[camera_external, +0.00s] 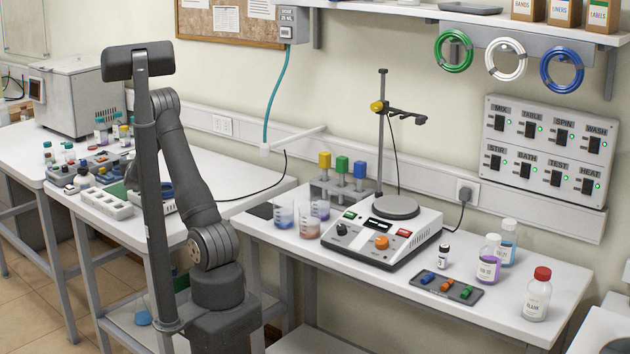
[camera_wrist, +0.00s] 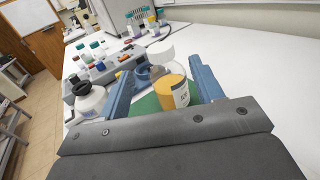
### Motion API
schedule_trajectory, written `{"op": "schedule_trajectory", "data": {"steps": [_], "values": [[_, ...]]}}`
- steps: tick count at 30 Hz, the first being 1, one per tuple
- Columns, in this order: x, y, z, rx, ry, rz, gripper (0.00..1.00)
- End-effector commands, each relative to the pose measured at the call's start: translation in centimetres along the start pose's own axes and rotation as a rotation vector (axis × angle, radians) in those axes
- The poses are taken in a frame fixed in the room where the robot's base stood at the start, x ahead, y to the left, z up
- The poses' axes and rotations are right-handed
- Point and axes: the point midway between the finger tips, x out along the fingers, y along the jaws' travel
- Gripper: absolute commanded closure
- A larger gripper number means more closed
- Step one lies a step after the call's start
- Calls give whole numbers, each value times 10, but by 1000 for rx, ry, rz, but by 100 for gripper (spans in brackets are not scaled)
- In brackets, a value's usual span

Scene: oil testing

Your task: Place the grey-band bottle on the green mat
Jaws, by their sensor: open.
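My gripper (camera_wrist: 157,76) is open, with its two blue fingers spread low over the white table in the wrist view. A clear bottle with amber contents, a pale label and a white cap (camera_wrist: 174,92) shows between the fingers, nearer the right one. It appears to stand on or at the edge of the green mat (camera_wrist: 148,104), which is partly hidden by the fingers and bottle. A white bottle (camera_wrist: 89,99) with a dark part near its top stands outside the left finger. I cannot tell which bottle has the grey band. The green mat (camera_external: 117,189) is partly visible behind my arm in the external view.
A grey rack (camera_wrist: 100,72) with several small capped vials lies beyond the left finger. A white block with holes (camera_external: 98,203) sits at the table's front edge. The table to the right (camera_wrist: 245,65) is clear. A hotplate (camera_external: 385,235) and other bottles occupy the right table.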

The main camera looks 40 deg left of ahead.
Motion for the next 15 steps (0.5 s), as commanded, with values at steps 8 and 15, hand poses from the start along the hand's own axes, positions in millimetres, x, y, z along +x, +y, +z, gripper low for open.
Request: {"op": "schedule_trajectory", "data": {"steps": [8,15], "values": [[-24,0,0,0,0,1,40],[-24,0,0,0,0,0,40]]}}
